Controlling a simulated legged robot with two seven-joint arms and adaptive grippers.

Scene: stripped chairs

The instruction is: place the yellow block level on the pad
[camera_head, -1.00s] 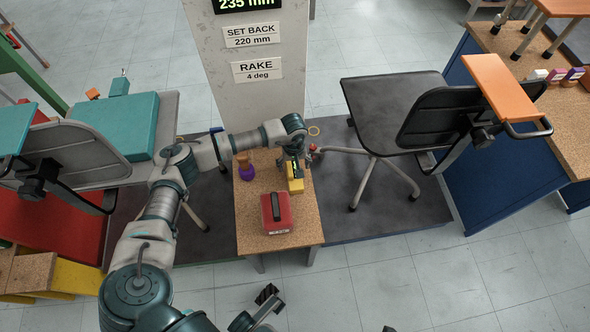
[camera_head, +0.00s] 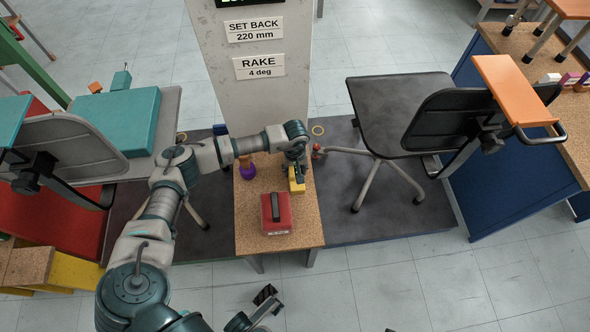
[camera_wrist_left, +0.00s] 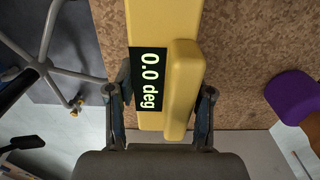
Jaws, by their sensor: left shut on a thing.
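The yellow block (camera_head: 297,186) is at the far right part of a small cork-topped table (camera_head: 250,212). My left gripper (camera_head: 295,170) is shut on it from above. In the left wrist view the yellow block (camera_wrist_left: 185,90) lies between the two fingers (camera_wrist_left: 160,110), and its dark display reads 0.0 deg. I cannot tell whether its underside touches the cork. A teal pad (camera_head: 125,118) lies on the left chair's seat. The right chair's grey seat (camera_head: 395,108) is bare. My right gripper (camera_head: 270,300) shows in part at the bottom, its fingers apart and empty.
A red box (camera_head: 276,213) with a black handle stands near the table's front. A purple-based object (camera_head: 247,170) stands left of the block. A pale column (camera_head: 262,100) with signs, including RAKE 4 deg, rises behind the table. An orange board (camera_head: 513,88) is at the right chair.

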